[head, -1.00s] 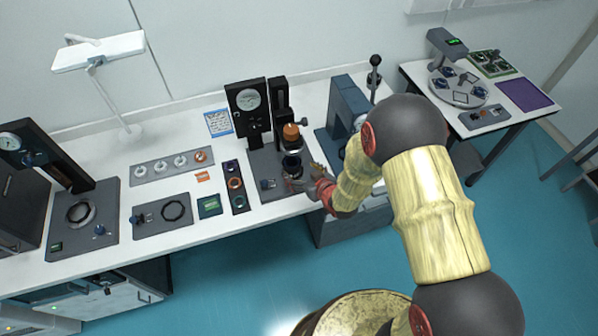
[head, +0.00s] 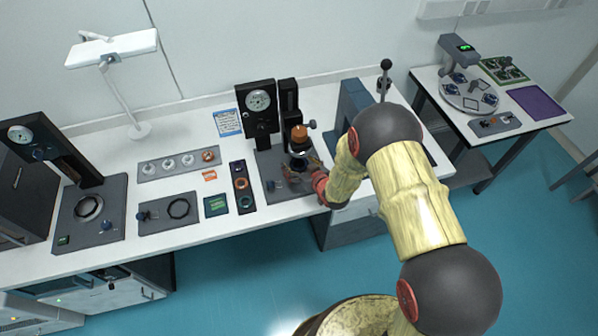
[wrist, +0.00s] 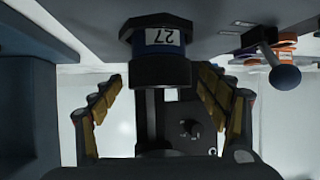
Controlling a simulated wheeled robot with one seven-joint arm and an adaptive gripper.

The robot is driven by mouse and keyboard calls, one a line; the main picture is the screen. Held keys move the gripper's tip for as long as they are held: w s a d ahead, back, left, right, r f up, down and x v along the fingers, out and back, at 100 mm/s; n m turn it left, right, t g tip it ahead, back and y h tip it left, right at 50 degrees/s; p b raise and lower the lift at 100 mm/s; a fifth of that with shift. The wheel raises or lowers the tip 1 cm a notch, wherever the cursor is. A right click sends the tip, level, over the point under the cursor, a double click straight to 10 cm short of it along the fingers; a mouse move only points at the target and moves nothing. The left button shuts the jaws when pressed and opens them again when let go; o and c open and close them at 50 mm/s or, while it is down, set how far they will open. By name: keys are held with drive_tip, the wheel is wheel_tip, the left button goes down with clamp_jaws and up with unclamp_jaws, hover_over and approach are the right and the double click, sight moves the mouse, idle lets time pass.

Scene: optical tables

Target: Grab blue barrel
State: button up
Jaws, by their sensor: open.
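The blue barrel (wrist: 160,50) is a short dark cylinder with a blue band and a white label reading 27. In the wrist view it is at the top centre, appearing upside down, between my spread fingers. My gripper (wrist: 160,88) is open, with one padded finger on each side of the barrel and visible gaps on both sides. In the head view my gripper (head: 296,179) is low at the front of a grey fixture plate, by a dark stand with an orange-brown top (head: 299,133). There the barrel is small and partly hidden by the gripper.
A black dial gauge stand (head: 258,101) rises behind the fixture. A dark strip with rings (head: 241,183) lies to the left. A grey press (head: 353,99) stands to the right, close to my arm. In the wrist view a round-knobbed lever (wrist: 283,77) is at the right.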

drive_tip(key=shift+c, duration=0.4)
drive_tip(key=c, duration=1.4)
drive_tip(key=shift+r, duration=0.1)
